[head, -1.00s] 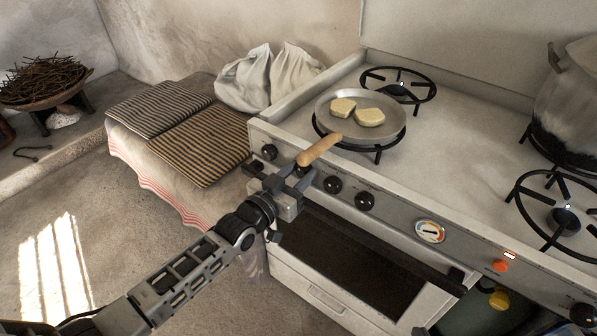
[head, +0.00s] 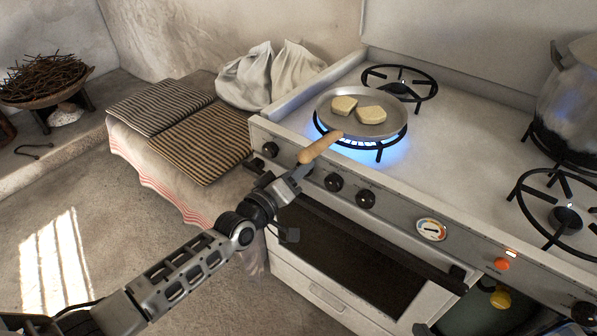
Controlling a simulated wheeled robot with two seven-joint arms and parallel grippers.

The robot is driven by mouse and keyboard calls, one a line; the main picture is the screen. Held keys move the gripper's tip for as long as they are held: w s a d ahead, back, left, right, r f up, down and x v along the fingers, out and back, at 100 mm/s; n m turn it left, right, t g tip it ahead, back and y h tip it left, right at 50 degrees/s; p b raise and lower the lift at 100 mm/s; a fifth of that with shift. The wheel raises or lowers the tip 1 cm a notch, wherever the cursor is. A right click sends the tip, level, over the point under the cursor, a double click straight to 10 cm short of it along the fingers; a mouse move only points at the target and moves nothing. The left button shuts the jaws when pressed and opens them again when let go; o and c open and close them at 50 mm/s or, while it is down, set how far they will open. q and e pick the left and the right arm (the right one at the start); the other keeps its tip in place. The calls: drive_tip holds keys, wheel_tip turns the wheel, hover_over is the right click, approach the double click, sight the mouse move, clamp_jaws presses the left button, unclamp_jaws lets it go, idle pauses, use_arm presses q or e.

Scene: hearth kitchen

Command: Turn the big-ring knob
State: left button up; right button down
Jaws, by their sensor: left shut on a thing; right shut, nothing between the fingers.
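My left gripper (head: 299,174) is at the stove's front panel, below the pan handle. It is shut on a knob there, mostly hidden by the fingers; I take it as the big-ring knob. Other black knobs show to its left (head: 270,150) and to its right (head: 333,182), with one more (head: 365,199) further right. A blue flame (head: 385,151) burns on the front left burner, under the frying pan (head: 384,127). My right gripper is not in view.
The pan holds two pale pieces of food (head: 370,114), and its wooden handle (head: 320,147) reaches over the panel just above my gripper. A large pot (head: 566,105) stands at the right. Folded striped cloths (head: 195,145) lie left of the stove.

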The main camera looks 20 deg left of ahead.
use_arm(q)
drive_tip(key=shift+n, duration=0.5)
drive_tip(key=o, duration=1)
drive_tip(key=v, duration=1.6)
drive_tip(key=shift+p, duration=0.3)
drive_tip(key=s+d+f+m+g+y+p, duration=0.1)
drive_tip(key=s+d+f+m+g+y, duration=0.1)
drive_tip(key=s+d+f+m+g, duration=0.4)
drive_tip(key=s+d+m, duration=0.1)
drive_tip(key=s+m, duration=0.2)
drive_tip(key=shift+s+d+y, duration=0.3)
drive_tip(key=shift+s+y, duration=0.1)
